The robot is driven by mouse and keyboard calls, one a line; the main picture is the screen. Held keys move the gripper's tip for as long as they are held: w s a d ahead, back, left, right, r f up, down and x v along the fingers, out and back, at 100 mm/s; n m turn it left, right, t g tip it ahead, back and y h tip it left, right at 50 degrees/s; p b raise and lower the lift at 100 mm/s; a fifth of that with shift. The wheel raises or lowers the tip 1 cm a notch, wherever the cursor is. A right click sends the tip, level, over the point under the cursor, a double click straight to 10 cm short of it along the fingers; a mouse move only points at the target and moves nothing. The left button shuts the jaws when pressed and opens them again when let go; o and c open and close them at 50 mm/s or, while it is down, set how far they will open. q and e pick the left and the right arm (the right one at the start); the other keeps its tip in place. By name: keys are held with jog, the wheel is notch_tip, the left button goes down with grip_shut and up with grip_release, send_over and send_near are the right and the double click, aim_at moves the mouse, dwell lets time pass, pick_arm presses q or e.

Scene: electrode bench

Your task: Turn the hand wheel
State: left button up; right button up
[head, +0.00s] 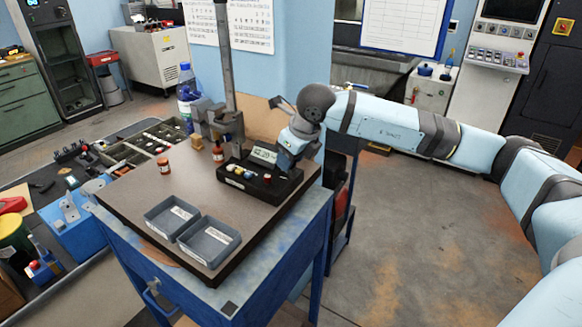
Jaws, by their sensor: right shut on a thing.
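The electrode stand has a tall grey column (228,70) with a clamp assembly (220,122) at the back of the bench. A dark instrument box (262,190) with a lit display and coloured knobs sits at the column's foot. My right gripper (284,161) reaches in from the right, low over the box's back right part. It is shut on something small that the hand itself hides. I cannot make out the hand wheel clearly, nor tell whether it is the thing held. My left gripper is not in view.
Two grey trays (210,242) stand near the brown bench top's (128,195) front edge. The bench top's left part is clear.

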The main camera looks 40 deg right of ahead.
jog(key=m+b, duration=0.1)
jog(key=m+h+b, duration=0.1)
jog(key=shift+a+f+m, duration=0.15)
jog(key=shift+f+m, duration=0.05)
jog(key=shift+m, duration=0.2)
jog(key=shift+m+b, duration=0.45)
jog(key=shift+m, duration=0.05)
jog(key=shift+m+h+b, duration=0.55)
jog(key=shift+m+h, duration=0.05)
jog(key=shift+m, duration=0.2)
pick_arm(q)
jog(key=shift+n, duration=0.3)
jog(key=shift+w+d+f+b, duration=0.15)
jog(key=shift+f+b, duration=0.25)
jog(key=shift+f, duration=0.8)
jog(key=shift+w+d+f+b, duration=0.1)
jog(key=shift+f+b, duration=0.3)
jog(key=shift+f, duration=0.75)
pick_arm(e)
jog(key=shift+a+r+m+h, duration=0.15)
jog(key=shift+m+h, duration=0.55)
jog(key=shift+m, duration=1.2)
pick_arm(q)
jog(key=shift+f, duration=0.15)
pick_arm(e)
jog(key=shift+r, duration=0.1)
jog(key=o, duration=0.6)
jog(key=shift+o, duration=0.2)
